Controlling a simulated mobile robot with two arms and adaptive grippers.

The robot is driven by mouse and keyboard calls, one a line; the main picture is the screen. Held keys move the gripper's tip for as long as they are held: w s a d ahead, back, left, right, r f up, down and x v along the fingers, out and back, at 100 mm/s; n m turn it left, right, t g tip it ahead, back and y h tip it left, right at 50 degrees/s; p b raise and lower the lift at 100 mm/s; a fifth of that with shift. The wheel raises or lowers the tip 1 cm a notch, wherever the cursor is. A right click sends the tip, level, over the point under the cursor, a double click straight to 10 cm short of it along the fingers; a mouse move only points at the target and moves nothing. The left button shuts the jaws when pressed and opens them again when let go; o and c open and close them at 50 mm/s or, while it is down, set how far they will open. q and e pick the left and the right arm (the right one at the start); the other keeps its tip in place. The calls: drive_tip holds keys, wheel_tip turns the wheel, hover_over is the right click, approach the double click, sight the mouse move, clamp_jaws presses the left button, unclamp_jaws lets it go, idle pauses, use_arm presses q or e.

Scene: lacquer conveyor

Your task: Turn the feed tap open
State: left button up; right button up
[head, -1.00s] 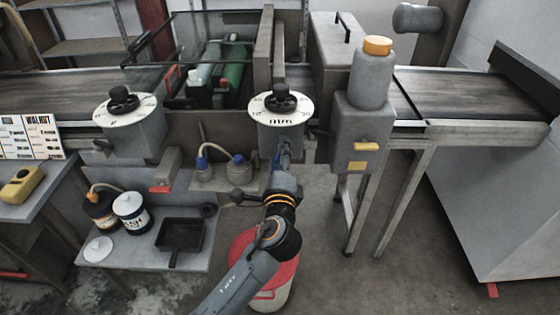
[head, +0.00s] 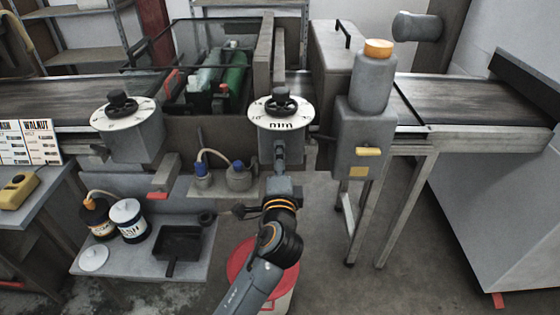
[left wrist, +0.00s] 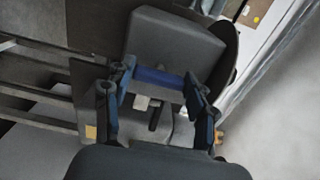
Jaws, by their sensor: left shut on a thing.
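My left gripper (head: 281,152) is just under the front of the middle dial housing (head: 268,146) in the head view. In the left wrist view its two blue-edged fingers (left wrist: 158,84) are shut on a blue bar (left wrist: 158,77) in front of a dark grey block (left wrist: 172,42). Fingers and housing hide this bar in the head view, and I cannot tell for sure that it is the feed tap. A yellow handle (head: 368,152) lies level on the grey box (head: 362,125) to the right, apart from my gripper. My right gripper is not in view.
A second dial housing (head: 136,140) stands left. A low shelf (head: 215,262) holds jars and a black tray (head: 178,247). A red-topped drum (head: 248,256) stands under my arm. Floor at right is partly free.

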use_arm(q)
drive_tip(key=o, duration=1.2)
drive_tip(key=shift+c, duration=0.2)
drive_tip(key=s, duration=1.2)
drive_tip(key=shift+f, duration=0.1)
